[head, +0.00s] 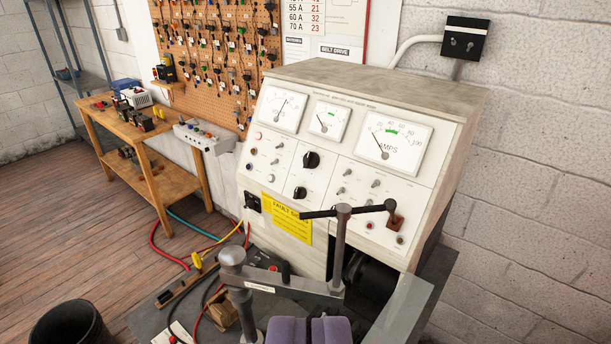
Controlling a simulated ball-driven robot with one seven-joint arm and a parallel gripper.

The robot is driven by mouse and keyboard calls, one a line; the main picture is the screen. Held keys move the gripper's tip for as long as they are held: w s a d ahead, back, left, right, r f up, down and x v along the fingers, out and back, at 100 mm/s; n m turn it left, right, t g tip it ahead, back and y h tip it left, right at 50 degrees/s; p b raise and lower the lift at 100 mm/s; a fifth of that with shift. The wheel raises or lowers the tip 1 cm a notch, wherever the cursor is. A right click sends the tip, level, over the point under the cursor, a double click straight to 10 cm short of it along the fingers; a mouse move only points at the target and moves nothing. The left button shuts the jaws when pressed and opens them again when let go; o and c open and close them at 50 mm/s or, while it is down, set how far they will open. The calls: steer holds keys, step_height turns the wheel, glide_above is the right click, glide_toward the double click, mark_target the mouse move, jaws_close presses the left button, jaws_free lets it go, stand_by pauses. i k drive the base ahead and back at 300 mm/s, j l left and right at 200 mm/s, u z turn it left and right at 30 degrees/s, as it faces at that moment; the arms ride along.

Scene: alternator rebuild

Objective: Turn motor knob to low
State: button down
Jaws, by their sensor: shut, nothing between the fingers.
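A white test bench panel (335,184) stands ahead with three dial gauges along its top. Two black rotary knobs sit mid-panel, an upper knob (311,160) and a lower knob (300,193). Their labels are too small to read, so I cannot tell which is the motor knob or its setting. My gripper (310,330) shows as two purple fingertips at the bottom edge, side by side, shut and empty. It is below both knobs in the picture, apart from the panel.
A grey clamp arm with an upright post (340,245) and black handle (348,210) stands between my gripper and the panel's lower part. Small toggle switches surround the knobs. A wooden workbench (165,180) is at left. A black bin (70,324) stands on the floor at lower left.

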mark_target(300, 192)
steer(key=i+j, duration=0.3)
steer(key=j, duration=0.15)
steer(key=i+j, duration=0.3)
steer(key=j, duration=0.2)
steer(key=i+j, duration=0.3)
steer(key=j, duration=0.15)
steer(key=i+j, duration=0.3)
steer(key=j, duration=0.2)
